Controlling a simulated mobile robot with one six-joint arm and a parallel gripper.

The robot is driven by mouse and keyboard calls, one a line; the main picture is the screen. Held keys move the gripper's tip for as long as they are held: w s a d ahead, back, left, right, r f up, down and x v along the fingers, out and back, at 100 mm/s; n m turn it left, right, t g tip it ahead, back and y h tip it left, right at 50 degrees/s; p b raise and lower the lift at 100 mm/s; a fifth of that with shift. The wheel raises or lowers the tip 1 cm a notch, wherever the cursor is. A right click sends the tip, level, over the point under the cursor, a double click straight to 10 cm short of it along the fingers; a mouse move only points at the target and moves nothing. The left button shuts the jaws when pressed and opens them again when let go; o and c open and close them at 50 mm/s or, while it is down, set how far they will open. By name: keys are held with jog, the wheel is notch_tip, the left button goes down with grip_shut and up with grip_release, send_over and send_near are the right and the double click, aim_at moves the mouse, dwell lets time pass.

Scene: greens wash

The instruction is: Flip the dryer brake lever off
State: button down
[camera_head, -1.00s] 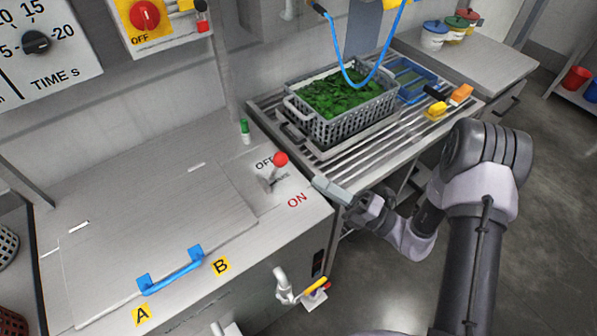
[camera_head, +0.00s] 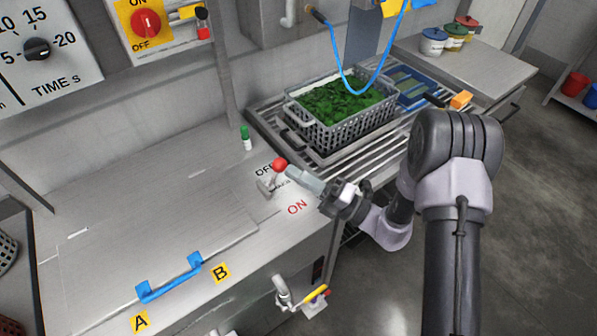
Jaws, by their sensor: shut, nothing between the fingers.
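The dryer brake lever, with a red ball knob (camera_head: 279,164), stands on the steel top at the right of the dryer. Its base lies between a black OFF label (camera_head: 263,170), partly hidden by the lever, and a red ON label (camera_head: 297,207). My gripper (camera_head: 292,173) is shut and empty. Its tip is right beside the knob, on its lower right; I cannot tell whether they touch.
A blue lid handle (camera_head: 170,278) is at the front of the dryer top. A small green-capped bottle (camera_head: 246,139) stands behind the lever. A grey basket of greens (camera_head: 341,128) sits on the slatted rack at right. A yellow-handled valve (camera_head: 312,294) sticks out below.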

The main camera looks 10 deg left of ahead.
jog(key=w+a+r+m+h+p, duration=0.2)
jog(key=w+a+r+h+p, duration=0.2)
jog(key=p, duration=1)
jog(key=w+a, duration=0.3)
jog(key=a, duration=0.1)
jog(key=shift+w+a+m+g+h+p, duration=0.2)
jog(key=shift+a+m+g+h+p, duration=0.1)
jog(key=shift+h+p, duration=0.1)
jog(key=shift+r, duration=0.1)
jog(key=r+p+v, duration=0.2)
jog(key=v, duration=1.1)
jog(key=shift+d+r, duration=0.2)
